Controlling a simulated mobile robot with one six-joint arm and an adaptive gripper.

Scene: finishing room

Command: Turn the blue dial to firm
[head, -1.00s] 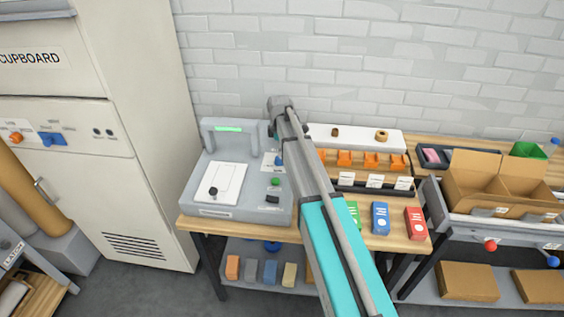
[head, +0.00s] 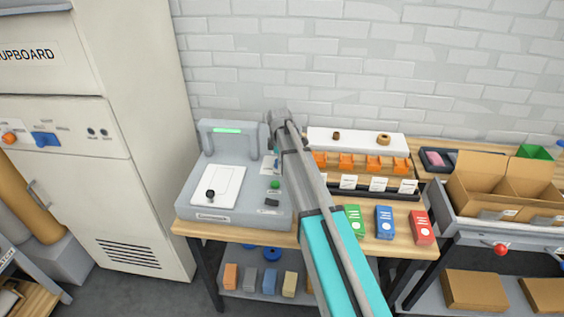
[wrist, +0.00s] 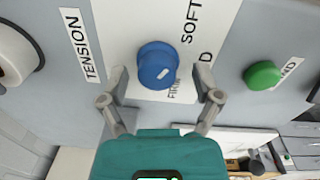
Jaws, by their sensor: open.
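The blue dial (wrist: 157,62) is on a white plate of the grey machine (head: 188,205). In the wrist view it carries a short pale mark on its lower right, on the side of the small FIRM label (wrist: 174,90). The SOFT label (wrist: 189,22) is above right of the dial. My gripper (wrist: 161,73) is open, with one finger on each side of the dial's lower part; I see gaps, and cannot tell its depth against the dial. In the head view my arm hides the dial.
A green button (wrist: 262,75) is right of the dial, beside the right finger. In the head view, a bench (head: 290,237) holds green, blue and red boxes right of my arm.

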